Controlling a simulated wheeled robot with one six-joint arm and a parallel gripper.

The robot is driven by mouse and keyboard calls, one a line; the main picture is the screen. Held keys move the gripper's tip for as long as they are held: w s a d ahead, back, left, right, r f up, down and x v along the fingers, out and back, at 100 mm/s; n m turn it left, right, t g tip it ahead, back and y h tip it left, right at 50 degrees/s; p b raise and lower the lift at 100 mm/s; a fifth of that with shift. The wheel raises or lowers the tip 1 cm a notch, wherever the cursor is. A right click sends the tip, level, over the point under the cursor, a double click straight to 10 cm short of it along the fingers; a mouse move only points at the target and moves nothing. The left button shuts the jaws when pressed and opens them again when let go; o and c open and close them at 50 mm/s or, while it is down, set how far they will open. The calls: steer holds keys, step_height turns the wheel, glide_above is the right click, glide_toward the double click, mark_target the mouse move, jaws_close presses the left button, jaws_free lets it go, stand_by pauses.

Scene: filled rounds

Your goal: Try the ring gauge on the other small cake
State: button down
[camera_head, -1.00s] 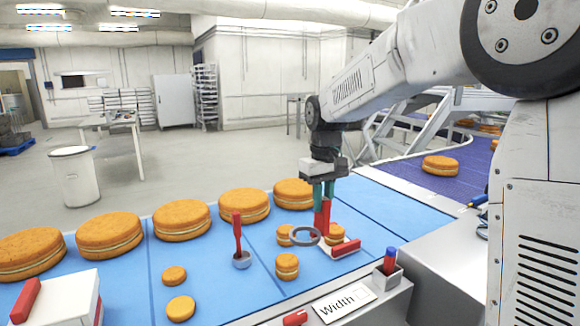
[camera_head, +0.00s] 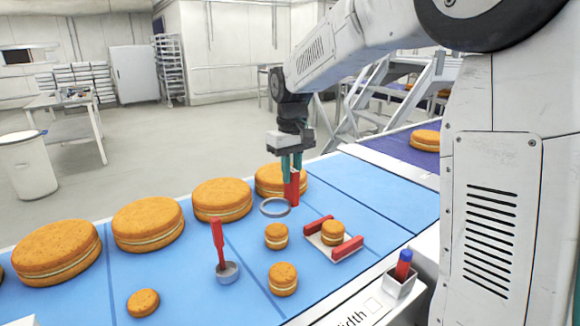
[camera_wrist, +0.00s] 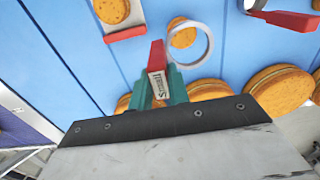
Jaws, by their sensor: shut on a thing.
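My gripper (camera_head: 291,170) is shut on the red handle (camera_head: 293,187) of the ring gauge, a thin grey ring (camera_head: 263,212). It holds the gauge above the blue belt. In the wrist view the ring (camera_wrist: 209,45) overlaps the edge of a small cake (camera_wrist: 179,35); I cannot tell its height above it. In the head view this small layered cake (camera_head: 276,238) stands just nearer than the ring. Another small cake (camera_head: 332,233) sits on a white gauge with red side blocks (camera_head: 347,249). A third small layered cake (camera_head: 283,280) stands nearer the front.
A row of large cakes (camera_head: 148,224) lines the belt's far side, close behind my gripper. A red-handled tool with a round grey base (camera_head: 227,272) stands left. A thin small cake (camera_head: 143,302) lies front left. A holder with a pen (camera_head: 401,280) is at the near edge.

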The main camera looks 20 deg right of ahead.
mark_target(292, 186)
steer(key=shift+s+f, duration=0.1)
steer(key=shift+f, duration=2)
steer(key=shift+f, duration=3.2)
steer(key=shift+r, duration=0.1)
steer(key=shift+r, duration=4.85)
steer(key=shift+s, duration=0.1)
